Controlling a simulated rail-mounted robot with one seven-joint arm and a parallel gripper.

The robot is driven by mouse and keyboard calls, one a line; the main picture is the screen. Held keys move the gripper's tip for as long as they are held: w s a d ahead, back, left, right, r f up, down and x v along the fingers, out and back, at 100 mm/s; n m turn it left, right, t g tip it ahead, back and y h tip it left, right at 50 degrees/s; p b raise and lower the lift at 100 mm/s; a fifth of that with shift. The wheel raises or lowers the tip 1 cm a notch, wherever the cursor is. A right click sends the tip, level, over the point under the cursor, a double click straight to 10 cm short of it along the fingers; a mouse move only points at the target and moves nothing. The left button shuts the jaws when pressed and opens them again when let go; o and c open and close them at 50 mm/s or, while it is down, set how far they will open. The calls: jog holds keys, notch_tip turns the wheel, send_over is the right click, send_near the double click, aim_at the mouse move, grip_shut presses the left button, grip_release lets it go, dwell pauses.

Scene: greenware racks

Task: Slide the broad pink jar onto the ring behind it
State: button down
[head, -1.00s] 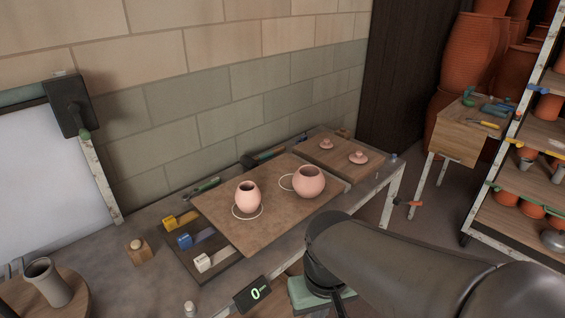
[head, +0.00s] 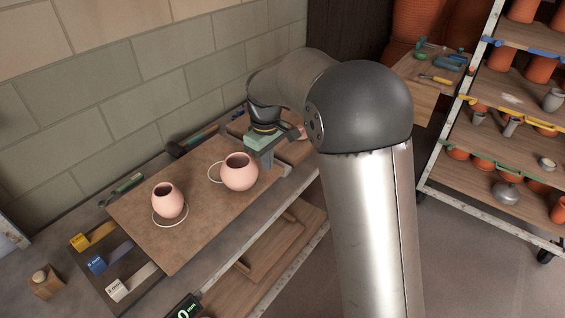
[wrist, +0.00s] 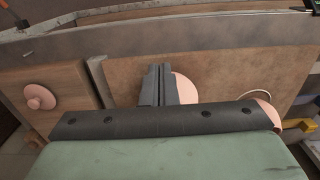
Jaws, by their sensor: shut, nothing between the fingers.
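The broad pink jar (head: 244,177) stands upright on the brown board (head: 195,230). The thin white ring (head: 213,174) lies flat at its left, partly hidden by the jar. My gripper (head: 267,165) is shut and empty, low at the jar's right side; whether it touches the jar I cannot tell. In the wrist view the shut fingers (wrist: 159,85) overlap the broad jar (wrist: 185,90), and its ring is hidden behind my gripper body.
A slimmer pink jar (head: 168,203) stands by a second white ring (head: 171,223) on the board's left. Tools (head: 125,187) lie along the wall side.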

aim_at(239, 172)
jog(key=f, duration=0.3)
jog(key=f+p, duration=0.1)
jog(key=f, duration=0.6)
jog(key=shift+s+a, duration=0.1)
jog(key=shift+a, duration=0.2)
jog(key=shift+w+a+r+p, duration=0.1)
jog(key=shift+w+a+p, duration=0.55)
jog(key=shift+w+a, duration=0.7)
